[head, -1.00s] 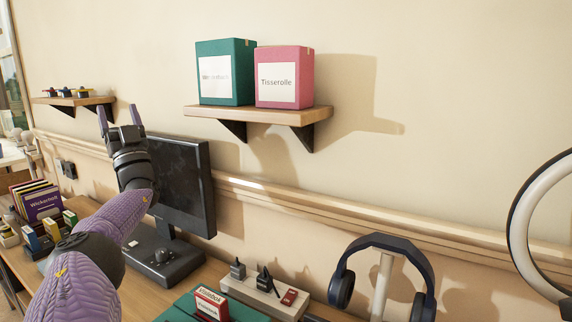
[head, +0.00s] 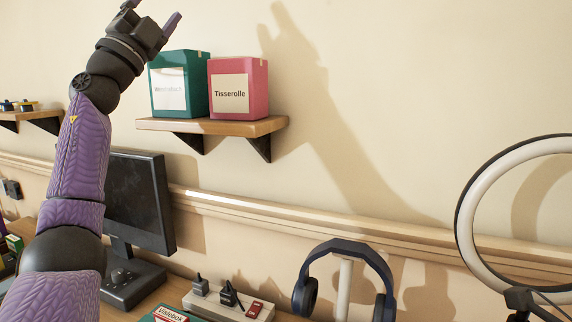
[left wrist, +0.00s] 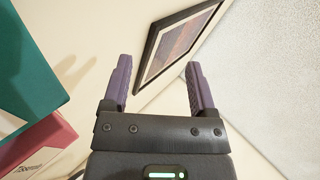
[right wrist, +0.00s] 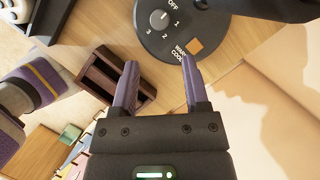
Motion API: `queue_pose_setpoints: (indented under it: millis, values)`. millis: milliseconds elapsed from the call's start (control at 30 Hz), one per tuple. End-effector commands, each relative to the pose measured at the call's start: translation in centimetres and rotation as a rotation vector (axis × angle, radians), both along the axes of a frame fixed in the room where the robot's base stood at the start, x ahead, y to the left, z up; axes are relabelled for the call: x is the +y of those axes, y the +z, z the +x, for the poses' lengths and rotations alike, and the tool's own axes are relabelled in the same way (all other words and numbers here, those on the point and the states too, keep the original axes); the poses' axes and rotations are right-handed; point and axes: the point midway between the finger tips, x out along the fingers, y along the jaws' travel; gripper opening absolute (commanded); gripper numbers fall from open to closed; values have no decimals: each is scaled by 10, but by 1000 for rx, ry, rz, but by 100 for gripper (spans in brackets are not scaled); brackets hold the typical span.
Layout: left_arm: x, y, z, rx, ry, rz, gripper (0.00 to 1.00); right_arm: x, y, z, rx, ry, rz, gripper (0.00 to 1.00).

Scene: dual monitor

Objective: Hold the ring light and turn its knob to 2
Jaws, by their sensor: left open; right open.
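The ring light (head: 468,215) stands at the right edge of the head view, a white ring with a dark rim. The knob's exact setting is too small to tell. My right gripper (right wrist: 159,63) is open and empty, its fingertips near the base's edge. My left gripper (head: 151,12) is open and empty, raised above the shelf boxes; it also shows in the left wrist view (left wrist: 158,65).
A shelf (head: 220,126) holds a green box (head: 180,83) and a pink box (head: 238,88). Headphones (head: 345,250) hang on a stand left of the ring light. A monitor (head: 138,203) and a power strip (head: 228,303) are farther left. A dark brown organiser (right wrist: 115,80) lies near my right gripper.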

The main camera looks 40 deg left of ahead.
Motion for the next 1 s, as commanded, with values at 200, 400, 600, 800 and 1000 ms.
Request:
queue_pose_setpoints:
  millis: [200, 400, 600, 800, 1000]
  values:
    - [-167, -13, 71, 88, -132, 683, 74, 0, 0, 0, 0, 0, 0, 59]
    - [-278, -113, 134, 215, -220, 1308, 74, 0, 0, 0, 0, 0, 0, 59]
    - [-329, -209, 157, 264, -343, 1731, 74, 0, 0, 0, 0, 0, 0, 59]
    - [-346, -244, 163, 262, -396, 1867, 74, 0, 0, 0, 0, 0, 0, 59]
    - [-380, -260, 184, 262, -399, 1866, 74, 0, 0, 0, 0, 0, 0, 59]
